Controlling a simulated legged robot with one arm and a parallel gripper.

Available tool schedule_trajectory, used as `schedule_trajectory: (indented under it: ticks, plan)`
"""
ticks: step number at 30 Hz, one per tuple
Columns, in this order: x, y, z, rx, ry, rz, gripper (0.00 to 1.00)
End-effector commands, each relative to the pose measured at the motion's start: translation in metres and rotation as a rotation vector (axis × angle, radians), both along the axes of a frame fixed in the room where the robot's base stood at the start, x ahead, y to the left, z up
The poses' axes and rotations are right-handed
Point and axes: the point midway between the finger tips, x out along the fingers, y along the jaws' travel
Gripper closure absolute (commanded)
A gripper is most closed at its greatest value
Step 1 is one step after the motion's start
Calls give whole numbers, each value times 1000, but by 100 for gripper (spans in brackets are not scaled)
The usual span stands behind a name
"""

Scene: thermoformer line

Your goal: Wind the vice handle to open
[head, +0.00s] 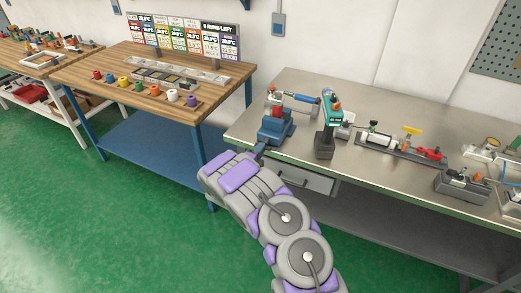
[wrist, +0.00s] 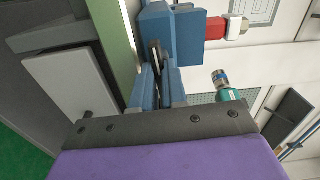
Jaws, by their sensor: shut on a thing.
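The blue vice (head: 275,128) stands at the front left edge of the metal bench. In the wrist view its blue body (wrist: 186,38) is close ahead of my gripper. My gripper (head: 260,149) is at the vice's front, just off the bench edge. In the wrist view my gripper's two blue fingers (wrist: 158,82) are shut on the vice handle (wrist: 155,52), a thin dark metal part of which shows between them. Most of the handle is hidden by the fingers. I cannot tell how far the vice's jaws are apart.
The metal bench (head: 300,88) also carries a green-topped device (head: 330,120) right of the vice, a blue-handled tool (head: 302,97) behind it and toggle clamps (head: 390,145) farther right. A drawer (head: 306,180) is under the bench edge. A wooden table (head: 110,70) with coloured spools stands left. Green floor is clear.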

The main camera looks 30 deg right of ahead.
Motion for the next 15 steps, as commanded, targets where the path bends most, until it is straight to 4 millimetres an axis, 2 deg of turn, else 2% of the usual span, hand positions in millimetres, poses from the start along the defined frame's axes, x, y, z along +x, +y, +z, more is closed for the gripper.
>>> schedule_trajectory:
  ticks: [1, 6, 15]
  plan:
    - [-3, -7, -3, -25, 37, -14, 100]
    - [-4, -7, -3, -93, 127, -16, 100]
    - [-4, -8, -3, -103, 141, -17, 100]
